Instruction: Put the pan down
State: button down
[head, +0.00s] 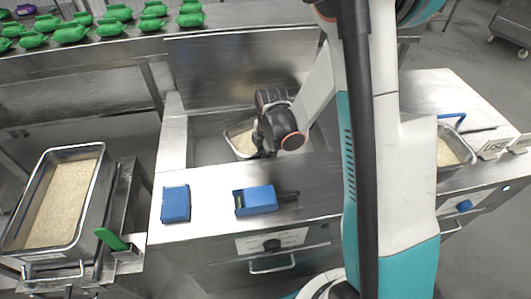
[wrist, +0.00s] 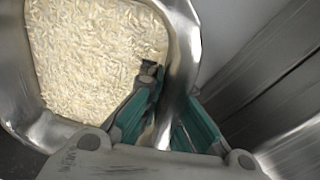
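A metal pan of rice (wrist: 186,45) fills the left of the wrist view. In the head view the pan (head: 237,153) is partly hidden behind my gripper (head: 264,146), inside a metal basin (head: 205,128) in the counter. In the wrist view my gripper (wrist: 172,105) straddles the pan's rim, one teal finger inside over the rice and the other outside. The fingers look closed on the rim. The pan's underside is hidden, so I cannot tell whether it touches the basin floor.
A blue sponge (head: 175,204) and a blue device with a dark handle (head: 256,200) lie on the front ledge. A deep rice tray (head: 97,190) stands at left, a green-handled tool (head: 110,239) beside it. Another rice container (head: 447,151) is at right. Several green packs (head: 71,33) line the back shelf.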

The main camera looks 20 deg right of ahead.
jog(key=c, duration=2.2)
grip_release()
jog(key=shift+f, duration=0.1)
jog(key=shift+c, duration=0.2)
jog(key=o, duration=0.4)
jog(key=shift+o, duration=0.2)
jog(key=r+p, duration=0.1)
jog(key=r, duration=0.3)
jog(key=s+r+p, duration=0.1)
jog(key=r+p, duration=0.1)
jog(key=r, duration=0.2)
jog(key=r+p, duration=0.1)
jog(key=r, duration=0.3)
jog(key=shift+s+d+r, duration=0.1)
jog(key=shift+s+r, duration=0.15)
jog(key=shift+r, duration=0.05)
jog(key=s+a+r+m+t, duration=0.2)
jog(key=s+r+m+t, duration=0.4)
jog(key=s+r+m, duration=1)
jog(key=shift+s+r+m, duration=0.35)
jog(key=shift+r+m, duration=0.25)
jog(key=shift+m, duration=1.5)
